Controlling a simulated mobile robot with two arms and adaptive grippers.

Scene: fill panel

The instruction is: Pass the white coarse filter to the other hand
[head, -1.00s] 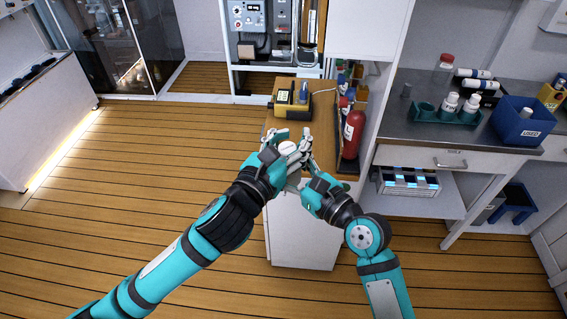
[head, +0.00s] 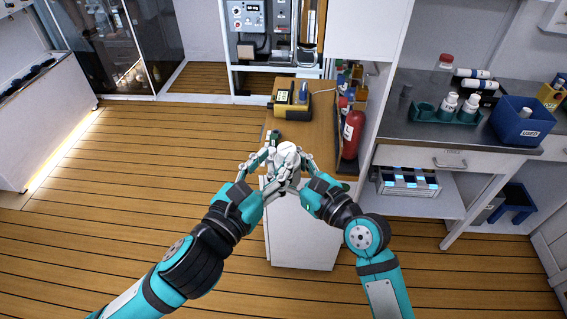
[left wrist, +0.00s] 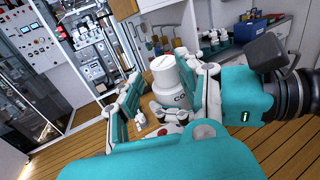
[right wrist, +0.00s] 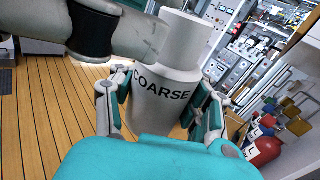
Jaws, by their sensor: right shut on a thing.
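The white coarse filter (head: 287,149) is held upright just above the near end of the wooden-topped bench. Its wide body with the word COARSE and its narrower top show in the right wrist view (right wrist: 163,98). My right gripper (head: 300,167) is shut on the filter body from the right. My left gripper (head: 265,165) is open, its fingers spread on the left side of the filter. In the left wrist view the filter (left wrist: 172,88) stands between the spread fingers, with a gap to the left finger. Fingers hide part of its lower body.
A yellow and black device (head: 291,104) stands at the back of the bench (head: 322,125). A red extinguisher (head: 352,132) and several bottles line its right side. A steel counter (head: 400,115) with a blue bin (head: 522,122) is further right. The floor at left is clear.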

